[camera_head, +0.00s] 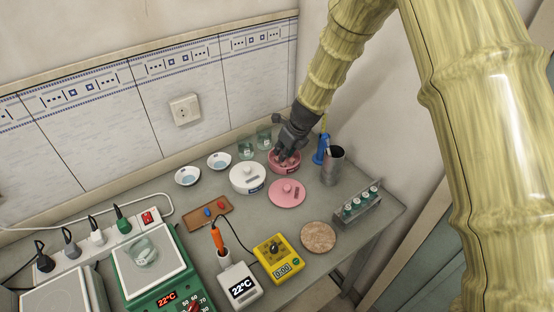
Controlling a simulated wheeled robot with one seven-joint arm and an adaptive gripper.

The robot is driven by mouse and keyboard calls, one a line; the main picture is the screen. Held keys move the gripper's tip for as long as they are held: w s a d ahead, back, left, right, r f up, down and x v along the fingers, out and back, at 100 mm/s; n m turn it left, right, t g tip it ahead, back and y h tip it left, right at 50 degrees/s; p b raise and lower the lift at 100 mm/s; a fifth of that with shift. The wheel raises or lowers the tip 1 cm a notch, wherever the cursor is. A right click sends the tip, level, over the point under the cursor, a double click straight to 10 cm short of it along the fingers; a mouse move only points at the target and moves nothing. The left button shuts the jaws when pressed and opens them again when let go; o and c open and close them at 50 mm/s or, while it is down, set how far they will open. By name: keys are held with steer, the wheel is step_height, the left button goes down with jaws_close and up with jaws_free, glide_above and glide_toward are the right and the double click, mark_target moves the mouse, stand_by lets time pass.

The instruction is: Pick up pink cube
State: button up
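A round pink container (285,169) stands open on the bench toward the back right, with its pink lid (287,197) lying on the bench in front of it. Pink material shows inside the container, but I cannot make out a separate pink cube. My dark gripper (284,156) reaches down from above, with its fingertips at or inside the container's mouth. The fingers cover part of the container's inside. They are too small and dark for me to tell whether they are open, shut or holding something.
A white lidded container (247,180) stands close left of the pink one. Glass beakers (245,151) stand behind. A blue bottle (321,150) and metal cylinder (332,169) stand close right. A vial rack (359,207), round cork mat (318,237) and yellow device (278,258) are nearer.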

mark_target(278, 162)
steer(key=shift+a+p+x, duration=0.2)
steer(key=shift+p+x, duration=0.65)
steer(key=shift+x, duration=0.55)
steer(key=shift+w+a+f, duration=0.1)
steer(key=shift+a+f, duration=0.05)
steer(key=shift+f, duration=1)
steer(key=c, duration=0.3)
steer(key=shift+c, duration=0.2)
steer(key=shift+r, duration=0.2)
